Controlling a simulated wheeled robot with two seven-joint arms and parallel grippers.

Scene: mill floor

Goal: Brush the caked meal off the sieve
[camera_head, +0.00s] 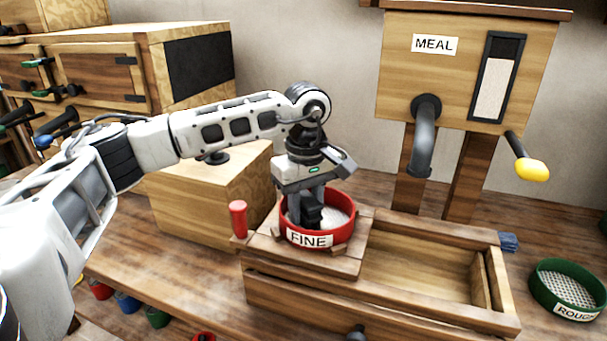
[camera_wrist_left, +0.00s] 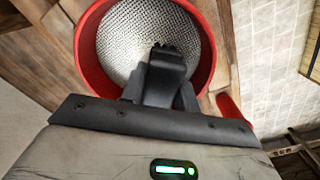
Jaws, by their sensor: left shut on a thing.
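The red sieve (camera_head: 326,238), marked FINE, sits flat in a wooden frame (camera_head: 340,262) with a red knob (camera_head: 238,219) at its left. It also shows in the left wrist view (camera_wrist_left: 89,62); its mesh (camera_wrist_left: 150,25) is pale, with a smoother whitish patch near the lower left that may be caked meal. My left gripper (camera_head: 309,222) points down inside the rim, over the mesh. It is shut on a small dark thing (camera_wrist_left: 162,50) with a jagged edge, perhaps a brush; the fingers hide most of it. I cannot tell whether it touches the mesh. My right gripper is out of view.
A MEAL hopper (camera_head: 470,75) with a grey spout (camera_head: 424,140) and yellow-tipped lever (camera_head: 531,168) stands behind. An open wooden trough (camera_head: 430,310) lies right of the sieve, a blue thing (camera_head: 508,242) at its corner. A green ROUGH sieve (camera_head: 568,290) is far right.

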